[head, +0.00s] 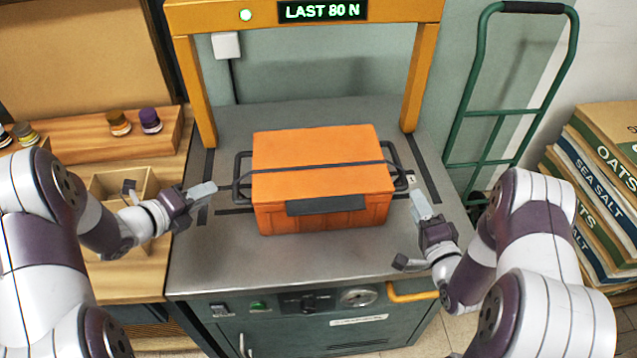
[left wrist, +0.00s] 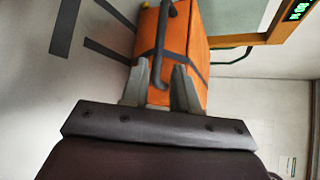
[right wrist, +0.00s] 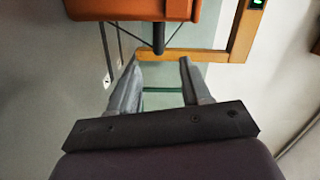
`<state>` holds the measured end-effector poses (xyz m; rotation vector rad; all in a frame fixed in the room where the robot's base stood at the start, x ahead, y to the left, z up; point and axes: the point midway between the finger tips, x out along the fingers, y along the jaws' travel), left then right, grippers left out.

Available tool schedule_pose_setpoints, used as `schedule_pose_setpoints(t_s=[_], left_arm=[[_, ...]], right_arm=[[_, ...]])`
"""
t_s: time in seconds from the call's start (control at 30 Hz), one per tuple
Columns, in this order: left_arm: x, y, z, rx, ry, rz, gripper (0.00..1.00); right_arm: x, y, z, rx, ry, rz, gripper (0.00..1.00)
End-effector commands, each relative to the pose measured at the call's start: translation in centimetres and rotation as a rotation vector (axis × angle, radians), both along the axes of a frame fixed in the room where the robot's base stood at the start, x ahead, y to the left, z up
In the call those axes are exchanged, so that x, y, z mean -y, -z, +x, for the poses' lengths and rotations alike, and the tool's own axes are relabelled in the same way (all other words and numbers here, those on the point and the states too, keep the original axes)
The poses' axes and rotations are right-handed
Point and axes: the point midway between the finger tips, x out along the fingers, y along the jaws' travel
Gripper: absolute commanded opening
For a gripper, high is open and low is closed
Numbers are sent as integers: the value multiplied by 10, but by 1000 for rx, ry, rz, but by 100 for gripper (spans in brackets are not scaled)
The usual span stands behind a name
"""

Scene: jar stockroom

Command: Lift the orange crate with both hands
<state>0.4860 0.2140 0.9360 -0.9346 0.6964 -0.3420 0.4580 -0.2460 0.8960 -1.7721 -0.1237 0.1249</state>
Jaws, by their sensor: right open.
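The orange crate (head: 320,165) stands on the grey metal bench, with a dark strap over its lid and dark loop handles at both ends. My left gripper (head: 208,189) is just left of the left handle (head: 237,178). In the left wrist view the open fingers (left wrist: 160,72) are apart, and the handle (left wrist: 161,40) shows between them; whether they touch it I cannot tell. My right gripper (head: 419,195) is open and empty, just short of the right handle (head: 402,178). In the right wrist view that handle (right wrist: 158,38) lies ahead, beyond the fingertips (right wrist: 160,65).
A yellow frame (head: 193,85) with a display reading "LAST 80 N" arches over the bench (head: 225,260). A wooden shelf (head: 80,145) with small jars is at left. A green hand truck (head: 465,120) and stacked sacks (head: 600,190) are at right. Bare bench lies before the crate.

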Motion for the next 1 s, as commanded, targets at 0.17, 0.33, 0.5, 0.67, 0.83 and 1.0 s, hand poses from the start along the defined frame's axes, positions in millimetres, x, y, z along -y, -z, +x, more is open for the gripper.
schedule_pose_setpoints(t_s=[0.17,0.33,0.5,0.67,0.83,1.0], left_arm=[[21,15,25,-2,4,1,29],[39,28,49,-3,3,1,29],[53,38,68,-2,0,0,29],[59,43,78,-1,-1,1,29],[61,43,80,-1,-2,1,29],[61,43,80,-1,-2,1,26]], right_arm=[[-7,0,34,3,-4,-2,48],[-11,1,67,3,-3,-2,48],[-15,1,93,2,-1,-1,48],[-17,2,105,0,0,-1,48],[-17,1,109,0,0,-1,48],[-17,2,108,0,0,-1,44]])
